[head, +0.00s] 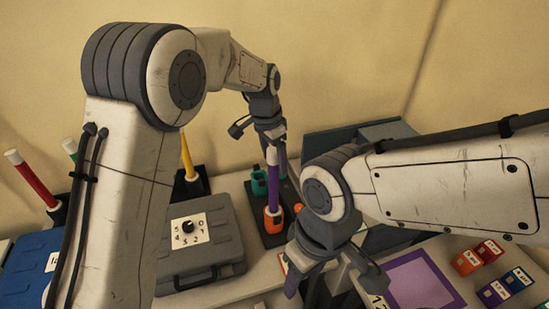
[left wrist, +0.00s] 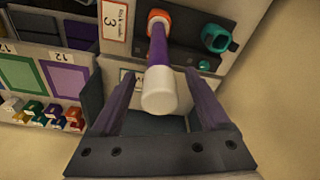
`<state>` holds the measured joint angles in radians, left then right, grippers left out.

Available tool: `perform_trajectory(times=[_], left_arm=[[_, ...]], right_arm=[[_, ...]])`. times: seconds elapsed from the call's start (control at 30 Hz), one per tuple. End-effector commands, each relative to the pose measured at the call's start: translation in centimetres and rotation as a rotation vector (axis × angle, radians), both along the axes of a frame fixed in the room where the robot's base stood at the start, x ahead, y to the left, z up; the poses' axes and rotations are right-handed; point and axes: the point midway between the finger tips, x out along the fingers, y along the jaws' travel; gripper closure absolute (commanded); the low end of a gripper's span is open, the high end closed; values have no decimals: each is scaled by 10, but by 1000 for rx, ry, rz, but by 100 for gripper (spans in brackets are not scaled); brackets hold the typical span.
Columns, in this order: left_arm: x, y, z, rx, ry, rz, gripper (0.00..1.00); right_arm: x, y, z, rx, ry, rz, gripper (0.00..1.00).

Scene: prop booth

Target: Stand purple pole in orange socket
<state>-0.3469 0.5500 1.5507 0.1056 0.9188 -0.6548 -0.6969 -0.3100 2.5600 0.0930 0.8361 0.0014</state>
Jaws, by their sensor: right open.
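The purple pole (head: 272,188) has a white top and stands upright with its lower end in the orange socket (head: 273,221). In the left wrist view the pole (left wrist: 158,65) runs from the orange socket (left wrist: 158,17) towards the camera. My left gripper (head: 273,157) is at the pole's upper end. In the left wrist view its fingers (left wrist: 160,78) are apart on either side of the pole, with a gap on both sides. My right gripper (head: 328,282) is open, lower and to the right, partly hidden by its own arm.
A teal socket (head: 259,181) is beside the orange one on the dark base. A grey case (head: 203,240) with a dial lies left. Red (head: 34,180) and yellow (head: 187,158) poles stand farther left. A purple panel (head: 420,285) and several coloured blocks (head: 467,262) lie right.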

Motion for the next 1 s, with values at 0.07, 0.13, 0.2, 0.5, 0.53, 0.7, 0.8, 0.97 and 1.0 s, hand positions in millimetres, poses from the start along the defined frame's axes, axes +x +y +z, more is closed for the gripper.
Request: perform_trajectory(times=[0.07, 0.13, 0.2, 0.5, 0.53, 0.7, 0.8, 0.97, 1.0], left_arm=[[0, 0, 0, 0, 0, 0, 21], [0, 0, 0, 0, 0, 0, 21], [0, 0, 0, 1, 1, 0, 21], [-2, 4, 34, -1, -6, 1, 21], [-2, 5, 41, -2, -6, 1, 21], [-6, 9, 74, -1, -5, 0, 21], [-7, 11, 89, -1, -3, 0, 21], [-9, 12, 102, 0, -1, 0, 21], [-9, 13, 103, 0, 0, 0, 21]], right_arm=[[0, 0, 0, 0, 0, 0, 50], [0, 0, 0, 0, 0, 0, 50], [0, 0, 0, 0, 0, 0, 50], [0, 0, -9, 0, 0, 1, 50], [0, 0, -10, 0, 0, 1, 50], [0, 0, -14, 0, 0, 1, 50], [0, 0, -15, 0, 0, 1, 50], [0, 0, -16, 0, 0, 1, 50], [0, 0, -16, 0, 0, 1, 50]])
